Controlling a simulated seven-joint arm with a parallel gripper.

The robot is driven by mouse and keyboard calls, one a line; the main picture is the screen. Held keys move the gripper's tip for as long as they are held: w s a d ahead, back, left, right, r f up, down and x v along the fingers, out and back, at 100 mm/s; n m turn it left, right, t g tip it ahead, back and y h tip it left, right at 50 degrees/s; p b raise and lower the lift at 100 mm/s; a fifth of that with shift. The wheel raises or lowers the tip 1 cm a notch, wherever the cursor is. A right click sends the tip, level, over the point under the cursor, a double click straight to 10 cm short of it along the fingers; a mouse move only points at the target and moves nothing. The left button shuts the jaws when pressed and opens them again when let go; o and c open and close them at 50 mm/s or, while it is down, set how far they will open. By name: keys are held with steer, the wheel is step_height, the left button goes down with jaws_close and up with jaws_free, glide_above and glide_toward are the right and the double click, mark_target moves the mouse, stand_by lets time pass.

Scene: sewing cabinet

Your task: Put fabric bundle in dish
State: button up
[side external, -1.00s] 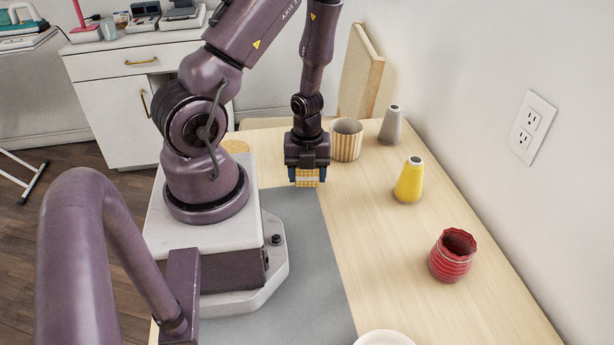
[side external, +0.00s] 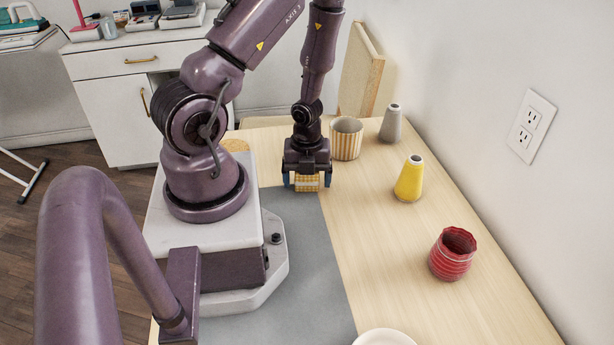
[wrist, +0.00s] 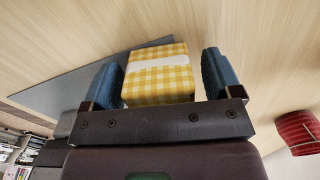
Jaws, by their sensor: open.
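The fabric bundle (side external: 307,182) is a yellow and white checked block with a pale band. It is near the far end of the grey mat. In the wrist view the bundle (wrist: 158,80) sits between the two blue fingers, with a gap visible on each side. My gripper (side external: 306,181) is open around the bundle, pointing down. It also shows in the wrist view (wrist: 165,78). A white dish (side external: 384,338) is partly cut off at the bottom edge of the side view, far from the gripper.
A striped cup (side external: 346,139) stands just right of my gripper. Behind it is a grey cone (side external: 391,124). A yellow cone (side external: 409,180) and a red ribbed pot (side external: 452,254) stand along the right. The grey mat (side external: 310,275) is clear towards the dish.

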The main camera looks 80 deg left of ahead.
step_height(320, 180, up, 13)
steer(key=w+r+n+t+y, duration=0.3)
steer(key=w+r+n+t, duration=0.45)
steer(key=w+r, duration=0.35)
steer(key=s+d+r+n, duration=0.3)
steer(key=d+r+n, duration=0.3)
steer(key=r+n, duration=0.2)
steer(key=shift+s+d+n+g+y, duration=0.15)
steer(key=shift+d+n+g+y, duration=0.25)
steer(key=shift+n, duration=0.45)
steer(key=shift+o, duration=0.5)
steer(key=s+d+r+n+g+h, duration=0.1)
steer(key=s+d+r+n+h, duration=0.1)
steer(key=s+d, duration=0.4)
steer(key=d+h, duration=0.1)
steer(key=d, duration=0.3)
steer(key=shift+s+d+n+h, duration=0.2)
steer(key=shift+s+n+h, duration=0.1)
steer(key=shift+n+h, duration=0.1)
steer(key=shift+r, duration=0.1)
